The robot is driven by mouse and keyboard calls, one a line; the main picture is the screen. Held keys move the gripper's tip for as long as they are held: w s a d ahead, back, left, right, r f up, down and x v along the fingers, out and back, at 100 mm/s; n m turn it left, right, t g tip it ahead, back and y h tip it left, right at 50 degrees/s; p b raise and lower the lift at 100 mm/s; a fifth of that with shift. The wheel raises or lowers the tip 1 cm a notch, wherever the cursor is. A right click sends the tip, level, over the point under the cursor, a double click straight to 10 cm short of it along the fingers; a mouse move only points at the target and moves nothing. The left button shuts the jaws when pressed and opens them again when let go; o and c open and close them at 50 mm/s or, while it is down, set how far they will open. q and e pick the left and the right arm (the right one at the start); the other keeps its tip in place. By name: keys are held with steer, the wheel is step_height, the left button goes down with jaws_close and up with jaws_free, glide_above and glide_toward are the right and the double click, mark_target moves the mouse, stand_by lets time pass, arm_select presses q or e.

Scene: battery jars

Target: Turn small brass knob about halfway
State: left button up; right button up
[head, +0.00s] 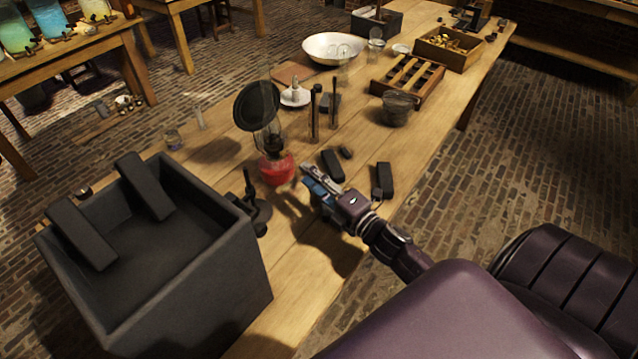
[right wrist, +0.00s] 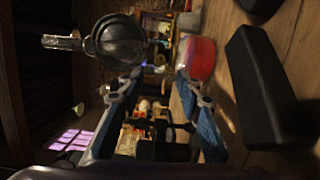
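A lamp with a red base (head: 277,169) and a clear glass chimney stands on the wooden table, beside a round dark disc. I cannot clearly make out a small brass knob on it; that part is small and blurred. My right gripper (head: 311,178) is just right of the lamp base, pointing at it. In the right wrist view the right gripper (right wrist: 160,78) shows its two blue-padded fingers apart, with nothing clearly held between them. The red base (right wrist: 199,59) shows just beyond one fingertip; I cannot tell if they touch. My left gripper is not in view.
A large dark open box (head: 200,265) stands at the table's front left. A small black stand (head: 254,207) is close left of the lamp. Black blocks (head: 384,180) lie near my right gripper. Two dark upright posts (head: 315,115) stand behind. A bowl (head: 334,48) and wooden trays are farther back.

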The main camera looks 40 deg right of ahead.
steer(key=s, duration=0.3)
steer(key=shift+s+d, duration=0.1)
steer(key=shift+d, duration=0.1)
steer(key=shift+s+f, duration=0.1)
stand_by(0.4)
